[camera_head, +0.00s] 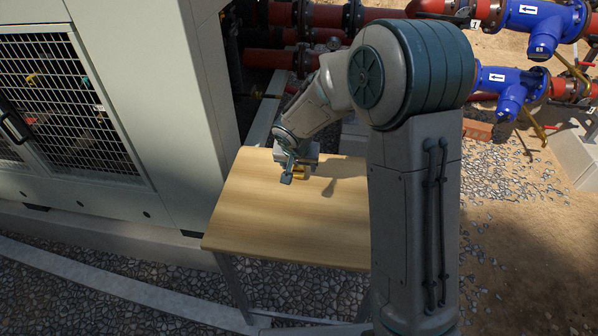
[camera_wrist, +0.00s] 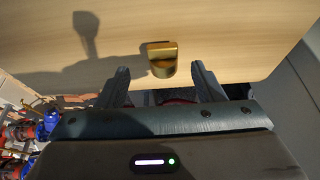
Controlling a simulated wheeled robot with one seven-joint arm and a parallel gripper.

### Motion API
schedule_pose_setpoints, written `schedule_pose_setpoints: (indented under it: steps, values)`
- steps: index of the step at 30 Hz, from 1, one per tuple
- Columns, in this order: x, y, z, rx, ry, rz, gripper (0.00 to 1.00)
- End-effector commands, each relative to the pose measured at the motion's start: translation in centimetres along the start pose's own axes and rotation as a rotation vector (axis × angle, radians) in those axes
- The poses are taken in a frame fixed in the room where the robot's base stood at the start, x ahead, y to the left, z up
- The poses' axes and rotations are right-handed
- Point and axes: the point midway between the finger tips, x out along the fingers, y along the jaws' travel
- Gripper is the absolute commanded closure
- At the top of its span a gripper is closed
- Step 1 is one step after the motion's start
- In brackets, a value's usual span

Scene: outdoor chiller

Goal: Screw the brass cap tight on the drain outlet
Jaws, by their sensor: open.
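The brass cap (camera_wrist: 163,60) sits on the light wood table top (camera_wrist: 220,30) in the wrist view. A small yellow patch of it shows in the head view (camera_head: 299,172), partly hidden by my gripper. My gripper (camera_wrist: 160,78) is open, one finger toward each side of the cap. In the wrist view the cap appears just beyond the fingertips, and I see no contact. In the head view my gripper (camera_head: 293,173) is low over the back part of the table. I cannot make out the drain outlet in either view.
A grey chiller cabinet (camera_head: 160,90) with a mesh door (camera_head: 65,100) stands left of the table. Red pipes (camera_head: 275,60) and blue valves (camera_head: 545,18) are behind and to the right. My arm covers the table's right side. The table's front (camera_head: 270,235) is clear.

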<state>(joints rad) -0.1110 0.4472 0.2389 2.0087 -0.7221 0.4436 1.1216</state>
Motion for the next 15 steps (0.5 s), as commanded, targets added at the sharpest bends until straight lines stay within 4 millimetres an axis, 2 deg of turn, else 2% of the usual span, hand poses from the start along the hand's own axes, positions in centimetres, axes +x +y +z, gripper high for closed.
schedule_pose_setpoints:
  steps: [9, 15]
  values:
    - [3.9, -0.4, 0.0, 0.001, -0.003, 0.001, 0.38]
    - [4.9, -0.4, -0.1, 0.0, -0.001, 0.0, 0.38]
